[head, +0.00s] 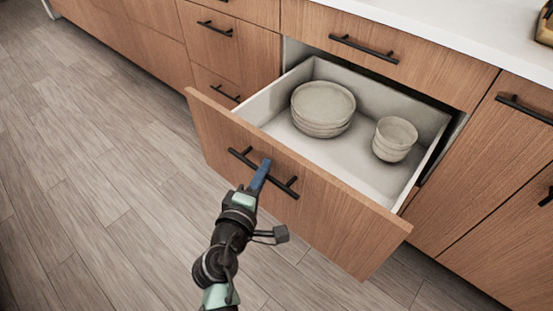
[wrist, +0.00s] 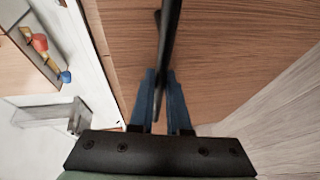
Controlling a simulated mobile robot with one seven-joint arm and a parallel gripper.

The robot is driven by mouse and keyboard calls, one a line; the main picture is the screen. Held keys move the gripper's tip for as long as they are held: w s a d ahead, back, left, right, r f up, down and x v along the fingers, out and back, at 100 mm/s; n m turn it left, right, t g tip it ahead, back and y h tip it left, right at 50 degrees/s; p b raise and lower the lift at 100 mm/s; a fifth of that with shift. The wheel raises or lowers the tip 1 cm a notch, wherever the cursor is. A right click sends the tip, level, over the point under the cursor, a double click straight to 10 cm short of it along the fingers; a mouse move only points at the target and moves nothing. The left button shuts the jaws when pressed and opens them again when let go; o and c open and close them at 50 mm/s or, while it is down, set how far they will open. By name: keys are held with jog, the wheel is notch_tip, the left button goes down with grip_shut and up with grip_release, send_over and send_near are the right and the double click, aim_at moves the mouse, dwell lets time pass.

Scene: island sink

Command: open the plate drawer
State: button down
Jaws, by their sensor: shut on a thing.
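The plate drawer (head: 290,205) is pulled out from the wooden cabinet. Its inside shows a stack of grey plates (head: 322,104) on the left and a stack of small bowls (head: 395,136) on the right. A black bar handle (head: 284,187) runs along its front. My gripper (head: 262,170) is at the middle of this handle, its blue fingers shut on it. In the wrist view my gripper (wrist: 162,85) has a finger on each side of the dark handle (wrist: 170,30), with the wooden drawer front (wrist: 230,40) behind.
Shut drawers with black handles stand left of and above the open one, such as the upper drawer (head: 370,45). A cabinet door (head: 500,130) is at the right. The white countertop (head: 440,25) runs above. The wooden floor (head: 90,190) in front is clear.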

jog(key=s+a, duration=0.3)
jog(key=s, duration=0.2)
jog(key=shift+a, duration=0.3)
jog(key=c, duration=1.2)
grip_release()
jog(key=shift+o, duration=0.2)
jog(key=p+v, duration=0.1)
jog(key=v, duration=1.2)
jog(key=shift+p, duration=0.3)
jog(key=shift+w+r, duration=0.15)
